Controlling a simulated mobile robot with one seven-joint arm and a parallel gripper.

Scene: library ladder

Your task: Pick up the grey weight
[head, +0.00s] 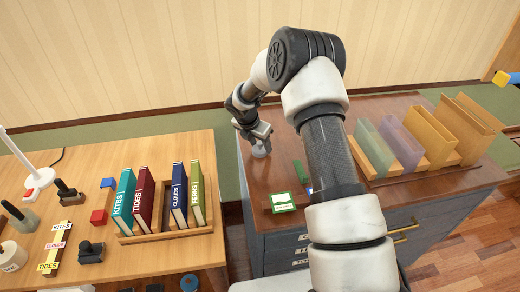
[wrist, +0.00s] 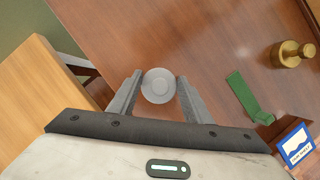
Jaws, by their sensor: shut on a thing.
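The grey weight (wrist: 158,85) is round seen from above and sits between the two fingertips of my gripper (wrist: 156,92) in the wrist view. The fingers touch it on both sides, and my gripper is shut on it. In the head view the grey weight (head: 260,150) shows just below my gripper (head: 259,139), over the left back part of the dark wooden cabinet top (head: 290,160). I cannot tell whether its base still touches the top.
A brass weight (wrist: 292,54), a green piece (wrist: 245,97) and a card (wrist: 297,145) are to the right in the wrist view. A wooden rack (head: 432,140) stands right on the cabinet. The left table (head: 160,150) holds upright books (head: 160,200); a gap separates it from the cabinet.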

